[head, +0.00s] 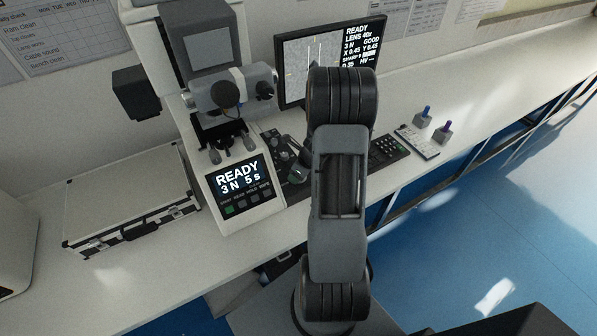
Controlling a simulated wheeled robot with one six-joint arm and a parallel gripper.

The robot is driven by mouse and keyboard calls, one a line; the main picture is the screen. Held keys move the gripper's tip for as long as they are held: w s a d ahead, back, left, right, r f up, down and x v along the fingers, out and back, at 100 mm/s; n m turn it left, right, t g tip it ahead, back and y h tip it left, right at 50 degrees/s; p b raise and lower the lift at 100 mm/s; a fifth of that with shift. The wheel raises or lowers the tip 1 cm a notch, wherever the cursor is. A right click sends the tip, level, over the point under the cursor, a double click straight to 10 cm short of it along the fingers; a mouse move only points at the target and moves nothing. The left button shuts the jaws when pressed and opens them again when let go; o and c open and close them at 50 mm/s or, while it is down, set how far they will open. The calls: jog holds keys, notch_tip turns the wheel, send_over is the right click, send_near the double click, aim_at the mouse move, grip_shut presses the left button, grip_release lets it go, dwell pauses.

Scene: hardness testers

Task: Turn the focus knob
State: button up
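The hardness tester (243,195) stands on the bench left of my arm, its front display reading READY, 3 N, 5 s. A round black knob (225,95) faces forward on its grey turret, and a smaller dark knob (265,90) is at the turret's right end. Small knobs also show on a dark control panel (272,140) right of the tester. I cannot tell which knob is the focus knob. My arm stands upright in front and hides part of this panel. My gripper does not show clearly; a grey part beside the arm cannot be identified.
A monitor (292,48) behind my arm shows READY and a SHARP line. A black-edged silver case (130,215) lies left of the tester. The bench (480,75) beyond is clear.

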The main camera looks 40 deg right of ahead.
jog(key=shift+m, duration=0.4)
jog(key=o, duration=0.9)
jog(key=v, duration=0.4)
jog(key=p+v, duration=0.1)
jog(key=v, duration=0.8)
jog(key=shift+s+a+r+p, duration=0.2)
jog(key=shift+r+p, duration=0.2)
